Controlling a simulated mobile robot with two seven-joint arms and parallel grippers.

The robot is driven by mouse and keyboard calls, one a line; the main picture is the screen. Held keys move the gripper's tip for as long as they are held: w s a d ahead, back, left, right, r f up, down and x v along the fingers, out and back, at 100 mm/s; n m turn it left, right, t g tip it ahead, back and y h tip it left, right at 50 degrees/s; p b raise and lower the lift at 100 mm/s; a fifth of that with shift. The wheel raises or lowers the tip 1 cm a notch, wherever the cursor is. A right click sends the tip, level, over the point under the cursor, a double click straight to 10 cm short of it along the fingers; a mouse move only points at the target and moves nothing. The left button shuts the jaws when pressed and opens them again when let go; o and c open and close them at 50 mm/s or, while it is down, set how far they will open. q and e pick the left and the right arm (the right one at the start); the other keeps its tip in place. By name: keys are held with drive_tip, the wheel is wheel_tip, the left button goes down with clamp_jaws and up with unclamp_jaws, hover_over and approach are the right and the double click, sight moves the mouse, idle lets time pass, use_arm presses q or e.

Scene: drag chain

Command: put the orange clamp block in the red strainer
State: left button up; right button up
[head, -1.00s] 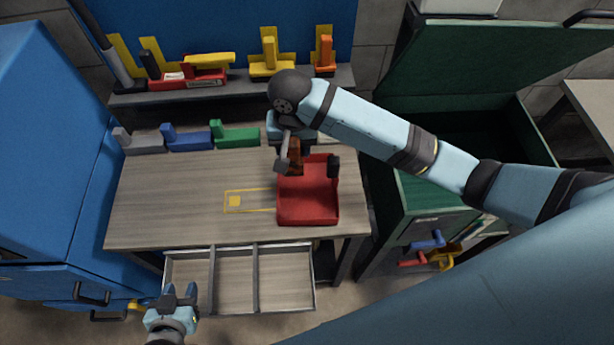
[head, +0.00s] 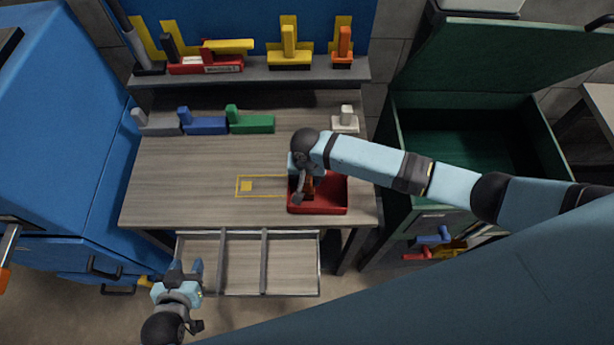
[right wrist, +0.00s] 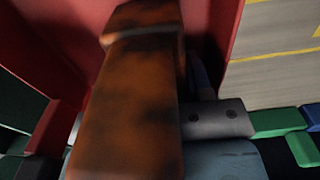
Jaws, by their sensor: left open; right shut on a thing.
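The orange clamp block (head: 309,184), orange-brown with dark smudges, is in my right gripper (head: 304,193), at the left part of the red strainer (head: 335,207). In the right wrist view the block (right wrist: 135,95) fills the middle, with red strainer walls (right wrist: 75,35) around it. It looks low within the strainer; whether it touches the floor is hidden. My right gripper is shut on the block. The strainer is a red open box at the table's front right. My left gripper (head: 184,273) is open and empty, in front of the open drawer's left end.
Grey (head: 155,123), blue (head: 203,122) and green (head: 250,121) blocks stand along the table's back; a white one (head: 346,119) is at right. A yellow outline (head: 262,186) marks the table left of the strainer. An open divided drawer (head: 247,264) juts out in front.

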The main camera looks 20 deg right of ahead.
drive_tip(key=shift+f, duration=0.3)
drive_tip(key=shift+f, duration=0.1)
drive_tip(key=o, duration=0.8)
wheel_tip(320, 180, up, 12)
drive_tip(key=shift+r+b, duration=0.1)
drive_tip(key=shift+b, duration=0.75)
